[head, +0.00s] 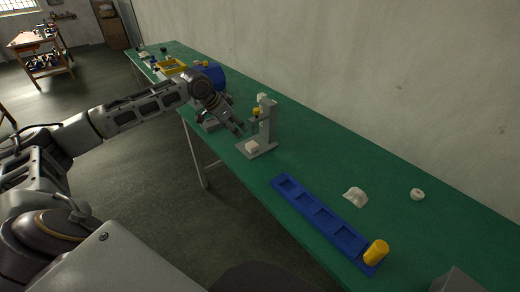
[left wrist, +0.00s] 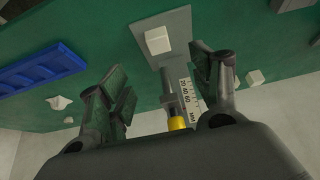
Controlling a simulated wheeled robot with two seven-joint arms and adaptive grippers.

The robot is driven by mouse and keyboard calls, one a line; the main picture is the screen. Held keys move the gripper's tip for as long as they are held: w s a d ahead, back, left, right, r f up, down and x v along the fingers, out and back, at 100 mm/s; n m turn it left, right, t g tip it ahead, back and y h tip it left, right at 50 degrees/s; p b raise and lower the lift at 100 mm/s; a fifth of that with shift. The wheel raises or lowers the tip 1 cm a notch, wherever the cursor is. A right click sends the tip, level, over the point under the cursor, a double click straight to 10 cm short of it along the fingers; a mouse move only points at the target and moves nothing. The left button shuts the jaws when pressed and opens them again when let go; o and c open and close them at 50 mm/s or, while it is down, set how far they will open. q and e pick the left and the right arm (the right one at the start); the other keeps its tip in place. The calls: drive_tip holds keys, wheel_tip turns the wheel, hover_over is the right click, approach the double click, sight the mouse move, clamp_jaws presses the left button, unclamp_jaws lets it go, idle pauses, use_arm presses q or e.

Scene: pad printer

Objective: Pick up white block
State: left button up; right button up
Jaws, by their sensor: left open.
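The white block (head: 251,146) sits on the base plate of the grey pad printer (head: 265,120). In the left wrist view the white block (left wrist: 158,40) lies on the grey plate, beyond the fingertips and near the middle. My left gripper (head: 243,130) is open and empty, beside the printer's base and just left of the block in the head view. Its two fingers also show in the left wrist view (left wrist: 165,75), spread apart with the printer's column and ruler scale between them. My right gripper is not in view.
A blue tray with compartments (head: 318,215) lies on the green table, with a yellow cylinder (head: 376,252) at its near end. A crumpled white piece (head: 355,196) and a white ring (head: 417,194) lie to the right. A blue drum and yellow bin (head: 174,66) stand farther back.

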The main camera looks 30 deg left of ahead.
use_arm(q)
drive_tip(key=shift+s+d, duration=0.1)
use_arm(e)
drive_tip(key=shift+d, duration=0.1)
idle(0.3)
use_arm(q)
hover_over(252, 147)
drive_tip(key=s+a, duration=0.2)
drive_tip(key=f, duration=0.6)
drive_tip(key=shift+a+f+b, duration=0.2)
drive_tip(key=shift+f+b, duration=0.05)
drive_tip(key=shift+b, duration=0.1)
drive_tip(key=shift+w+d+f, duration=0.1)
drive_tip(key=shift+w+f, duration=0.1)
drive_tip(key=shift+f, duration=0.25)
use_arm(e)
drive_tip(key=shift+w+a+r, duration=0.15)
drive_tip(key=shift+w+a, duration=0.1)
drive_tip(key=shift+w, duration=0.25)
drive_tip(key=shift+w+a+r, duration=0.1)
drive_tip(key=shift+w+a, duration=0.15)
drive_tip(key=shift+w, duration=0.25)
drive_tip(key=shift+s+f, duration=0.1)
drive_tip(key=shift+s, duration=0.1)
